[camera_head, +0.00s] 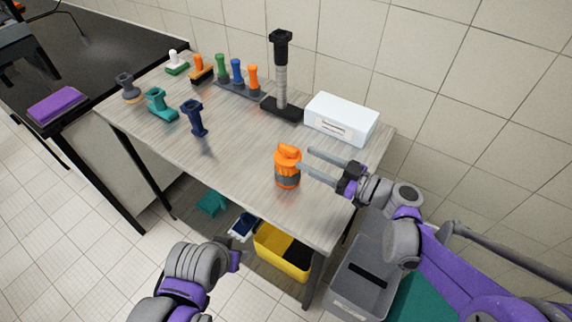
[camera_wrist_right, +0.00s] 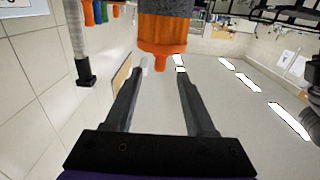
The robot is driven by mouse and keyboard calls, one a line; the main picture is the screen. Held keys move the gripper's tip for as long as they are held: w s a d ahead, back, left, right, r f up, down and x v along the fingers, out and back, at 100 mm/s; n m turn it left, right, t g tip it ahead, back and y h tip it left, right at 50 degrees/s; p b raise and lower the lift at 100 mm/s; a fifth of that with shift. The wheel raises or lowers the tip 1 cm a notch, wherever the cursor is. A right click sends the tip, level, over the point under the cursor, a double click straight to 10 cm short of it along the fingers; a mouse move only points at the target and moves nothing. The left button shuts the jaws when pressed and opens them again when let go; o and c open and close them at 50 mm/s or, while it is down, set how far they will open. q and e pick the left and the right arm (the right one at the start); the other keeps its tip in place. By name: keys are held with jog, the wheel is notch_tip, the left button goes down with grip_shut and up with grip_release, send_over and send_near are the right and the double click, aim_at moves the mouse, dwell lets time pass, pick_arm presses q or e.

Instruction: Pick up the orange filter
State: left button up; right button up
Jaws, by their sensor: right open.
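The orange filter (camera_head: 287,155), orange with a dark grey band around its lower part, stands upright near the front right of the table. My right gripper (camera_head: 305,158) is open and empty at its right side, with its fingers pointing at the filter. In the right wrist view the filter (camera_wrist_right: 163,28) appears upside down. Its orange end lies at the fingertips (camera_wrist_right: 160,78), and I cannot tell whether they touch it. My left arm shows at the bottom of the head view, but its gripper fingers are not visible.
The table (camera_head: 235,150) also holds a white box (camera_head: 341,118), a black-based column (camera_head: 281,85), a dark blue tool (camera_head: 194,118), a teal tool (camera_head: 160,105) and a rack of coloured handles (camera_head: 238,88). A yellow bin (camera_head: 275,254) and grey bin (camera_head: 362,282) stand below. The table front is clear.

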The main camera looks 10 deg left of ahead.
aim_at(297, 152)
jog(key=x, duration=0.7)
jog(key=shift+r+p, duration=0.2)
jog(key=shift+p, duration=0.2)
grip_shut()
dwell(1.0)
